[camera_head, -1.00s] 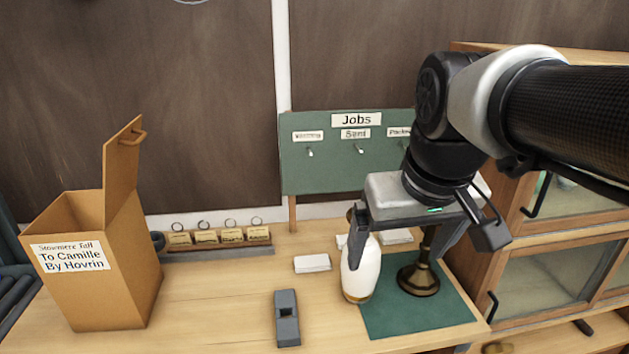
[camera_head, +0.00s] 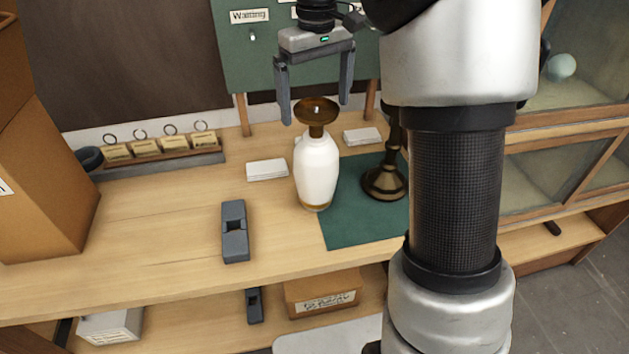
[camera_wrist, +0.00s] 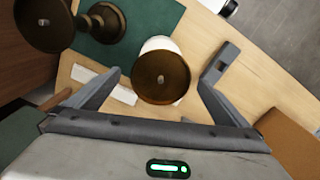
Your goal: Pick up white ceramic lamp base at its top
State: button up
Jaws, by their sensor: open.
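The white ceramic lamp base (camera_head: 318,170) stands upright on the bench at the left edge of the green mat. Its top is a dark brass cup (camera_head: 316,112) with a small pin in it. My gripper (camera_head: 315,112) is open and empty, with its fingers apart around the level of the brass top. In the wrist view the brass top (camera_wrist: 162,76) lies between and just beyond the two open fingertips (camera_wrist: 160,82). I cannot tell from these views whether a finger touches it.
A dark brass lamp base (camera_head: 384,180) stands on the green mat (camera_head: 350,230), right of the white one. A grey block plane (camera_head: 235,232) lies at the front left. White cards (camera_head: 267,170) lie behind. A cardboard box (camera_head: 50,190) stands at left. The bench between is clear.

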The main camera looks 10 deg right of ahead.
aim_at(316, 141)
notch_tip(316, 141, down, 11)
jog(key=shift+r+b, duration=0.1)
jog(key=shift+b, duration=0.45)
jog(key=shift+c, duration=0.4)
jog(key=c, duration=1.8)
jog(key=shift+r, duration=0.2)
jog(key=shift+c, duration=1.1)
